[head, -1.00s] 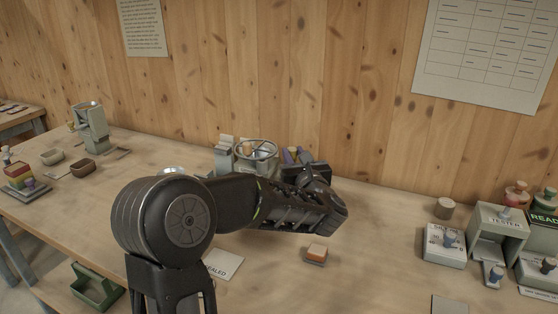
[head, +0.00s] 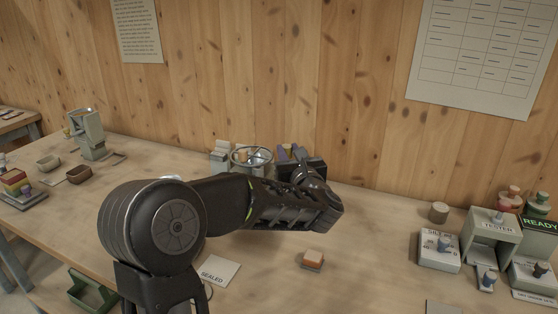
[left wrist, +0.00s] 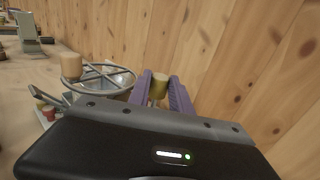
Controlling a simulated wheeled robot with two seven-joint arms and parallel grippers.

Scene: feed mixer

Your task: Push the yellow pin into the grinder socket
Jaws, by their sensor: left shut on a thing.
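My left gripper (left wrist: 160,92) has two purple fingers and is shut on the yellow pin (left wrist: 158,82), which stands upright between them in the left wrist view. In the head view the purple fingers (head: 291,152) show behind my forearm near the wall, and the pin cannot be made out. A grey machine with a handwheel (head: 252,155) stands just left of the fingers. In the left wrist view the handwheel (left wrist: 97,66) has a tan knob (left wrist: 71,65). I cannot make out a grinder socket. My right gripper is not in view.
A sealed card (head: 219,271) and an orange-topped block (head: 312,259) lie in front of my arm. A tester box (head: 494,226) and labelled blocks stand at the right. The wooden wall is close behind.

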